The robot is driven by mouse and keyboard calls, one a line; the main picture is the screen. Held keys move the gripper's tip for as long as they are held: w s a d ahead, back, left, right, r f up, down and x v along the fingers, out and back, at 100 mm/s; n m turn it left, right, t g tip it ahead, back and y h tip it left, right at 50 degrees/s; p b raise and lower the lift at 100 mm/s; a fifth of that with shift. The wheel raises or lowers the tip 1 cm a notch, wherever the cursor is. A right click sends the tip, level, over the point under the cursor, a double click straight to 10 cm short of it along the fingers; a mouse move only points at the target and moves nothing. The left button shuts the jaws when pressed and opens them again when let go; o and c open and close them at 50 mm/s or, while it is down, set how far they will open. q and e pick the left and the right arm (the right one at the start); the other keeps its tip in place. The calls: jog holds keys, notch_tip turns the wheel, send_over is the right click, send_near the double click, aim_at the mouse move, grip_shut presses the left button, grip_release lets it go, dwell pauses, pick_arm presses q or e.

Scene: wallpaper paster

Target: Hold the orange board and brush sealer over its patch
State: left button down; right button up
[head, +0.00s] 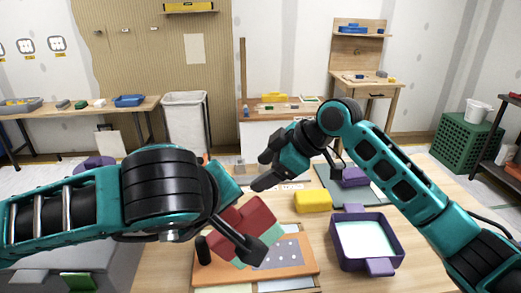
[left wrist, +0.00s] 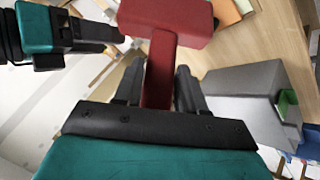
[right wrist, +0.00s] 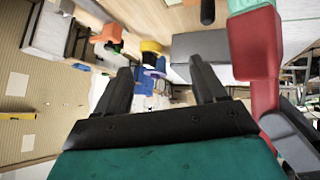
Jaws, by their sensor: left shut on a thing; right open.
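My left gripper (left wrist: 160,85) is shut on the handle of a red tool (left wrist: 163,65) that looks like a brush. In the head view the red tool (head: 247,214), with pale green parts below it, hangs over the orange board (head: 300,268). Whether it touches the board I cannot tell. The board lies on the table with a black upright handle (head: 203,251) at its left. A grey dotted patch (head: 284,254) shows on the board, partly hidden by the tool. My right gripper (head: 264,172) is open and empty, above the table behind the board. A purple tray (head: 398,243) with pale contents stands right of the board.
A yellow block (head: 312,201) lies behind the board, left of the tray. A purple object (head: 354,177) sits on a dark green mat (head: 328,186) farther back. My right arm passes over the table's right side. Pale sheets lie at the table's front edge.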

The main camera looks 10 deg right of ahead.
notch_tip(320, 180, up, 5)
jog(key=s+a+n+g+h, duration=0.1)
jog(key=s+a+n+g, duration=0.1)
jog(key=a+n, duration=0.1)
jog(key=n+g+h, duration=0.2)
jog(key=n+g, duration=0.1)
jog(key=g, duration=0.1)
send_near(238, 211)
jog(key=shift+w+d+r, duration=0.1)
jog(key=shift+w+r, duration=0.3)
jog(key=shift+w, duration=0.45)
jog(key=shift+s+d+r+n+g, duration=0.1)
jog(key=shift+s+r+n+g, duration=0.1)
jog(key=shift+s+n+g, duration=0.15)
jog(key=x, duration=1.1)
jog(key=shift+f, duration=0.45)
jog(key=shift+d, duration=0.1)
jog(key=shift+c, duration=0.2)
pick_arm(q)
jog(key=shift+s+d, duration=0.1)
pick_arm(e)
jog(key=shift+w, duration=0.1)
jog(key=c, duration=1)
pick_arm(q)
jog(key=c, duration=1.1)
grip_release()
pick_arm(e)
jog(key=shift+c, duration=0.6)
pick_arm(q)
jog(key=o, duration=0.5)
